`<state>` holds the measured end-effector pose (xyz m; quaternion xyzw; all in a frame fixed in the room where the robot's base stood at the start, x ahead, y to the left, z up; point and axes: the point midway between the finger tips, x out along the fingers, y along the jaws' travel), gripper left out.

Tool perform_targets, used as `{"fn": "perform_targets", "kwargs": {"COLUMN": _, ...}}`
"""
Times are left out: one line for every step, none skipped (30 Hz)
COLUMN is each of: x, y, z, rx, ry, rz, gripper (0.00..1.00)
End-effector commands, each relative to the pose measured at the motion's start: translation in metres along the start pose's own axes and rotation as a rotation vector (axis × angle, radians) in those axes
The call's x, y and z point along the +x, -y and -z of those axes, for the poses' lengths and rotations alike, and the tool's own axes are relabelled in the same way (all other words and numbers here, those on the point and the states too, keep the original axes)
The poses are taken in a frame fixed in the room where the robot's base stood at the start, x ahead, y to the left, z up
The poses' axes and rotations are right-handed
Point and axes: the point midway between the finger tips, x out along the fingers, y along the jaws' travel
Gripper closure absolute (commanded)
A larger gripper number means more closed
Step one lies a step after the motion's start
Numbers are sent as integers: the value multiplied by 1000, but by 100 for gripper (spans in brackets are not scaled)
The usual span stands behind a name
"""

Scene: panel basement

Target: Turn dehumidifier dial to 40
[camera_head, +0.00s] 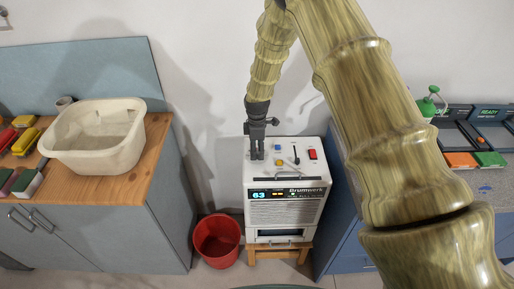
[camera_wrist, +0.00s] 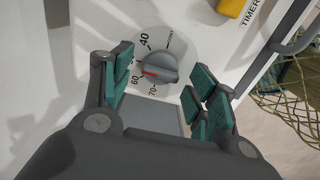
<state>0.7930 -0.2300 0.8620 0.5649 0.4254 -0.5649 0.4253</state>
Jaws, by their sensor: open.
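The dehumidifier (camera_head: 285,214) is a white box on a small wooden stand, with a lit display reading 63. Its grey dial (camera_wrist: 160,68) shows in the wrist view on a pale round scale marked 40, 60 and 70. The dial's red mark points left, close to the 60. The mark between 40 and 60 is partly covered by a finger. My gripper (camera_head: 257,156) is over the top panel's left side and hides the dial in the head view. In the wrist view my gripper (camera_wrist: 158,78) is open, its green-padded fingers either side of the dial, with gaps visible.
A red switch (camera_head: 313,154), a black lever (camera_head: 296,156) and a yellow button (camera_head: 278,162) share the top panel. A red bucket (camera_head: 217,240) stands left on the floor. A wooden counter (camera_head: 160,150) with a white basin (camera_head: 93,150) is further left; blue cabinets stand close at right.

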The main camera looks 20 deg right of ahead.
Motion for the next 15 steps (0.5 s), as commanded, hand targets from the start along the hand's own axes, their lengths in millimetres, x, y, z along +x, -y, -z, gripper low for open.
{"fn": "perform_targets", "kwargs": {"x": 0, "y": 0, "z": 0, "rx": 0, "ry": 0, "rz": 0, "gripper": 41}}
{"fn": "perform_targets", "kwargs": {"x": 1, "y": 0, "z": 0, "rx": 0, "ry": 0, "rz": 0, "gripper": 41}}
{"fn": "perform_targets", "kwargs": {"x": 1, "y": 0, "z": 0, "rx": 0, "ry": 0, "rz": 0, "gripper": 41}}
{"fn": "perform_targets", "kwargs": {"x": 1, "y": 0, "z": 0, "rx": 0, "ry": 0, "rz": 0, "gripper": 41}}
{"fn": "perform_targets", "kwargs": {"x": 1, "y": 0, "z": 0, "rx": 0, "ry": 0, "rz": 0, "gripper": 41}}
{"fn": "perform_targets", "kwargs": {"x": 1, "y": 0, "z": 0, "rx": 0, "ry": 0, "rz": 0, "gripper": 41}}
{"fn": "perform_targets", "kwargs": {"x": 1, "y": 0, "z": 0, "rx": 0, "ry": 0, "rz": 0, "gripper": 41}}
{"fn": "perform_targets", "kwargs": {"x": 1, "y": 0, "z": 0, "rx": 0, "ry": 0, "rz": 0, "gripper": 41}}
{"fn": "perform_targets", "kwargs": {"x": 1, "y": 0, "z": 0, "rx": 0, "ry": 0, "rz": 0, "gripper": 45}}
{"fn": "perform_targets", "kwargs": {"x": 1, "y": 0, "z": 0, "rx": 0, "ry": 0, "rz": 0, "gripper": 50}}
{"fn": "perform_targets", "kwargs": {"x": 1, "y": 0, "z": 0, "rx": 0, "ry": 0, "rz": 0, "gripper": 56}}
{"fn": "perform_targets", "kwargs": {"x": 1, "y": 0, "z": 0, "rx": 0, "ry": 0, "rz": 0, "gripper": 63}}
{"fn": "perform_targets", "kwargs": {"x": 1, "y": 0, "z": 0, "rx": 0, "ry": 0, "rz": 0, "gripper": 68}}
{"fn": "perform_targets", "kwargs": {"x": 1, "y": 0, "z": 0, "rx": 0, "ry": 0, "rz": 0, "gripper": 74}}
{"fn": "perform_targets", "kwargs": {"x": 1, "y": 0, "z": 0, "rx": 0, "ry": 0, "rz": 0, "gripper": 81}}
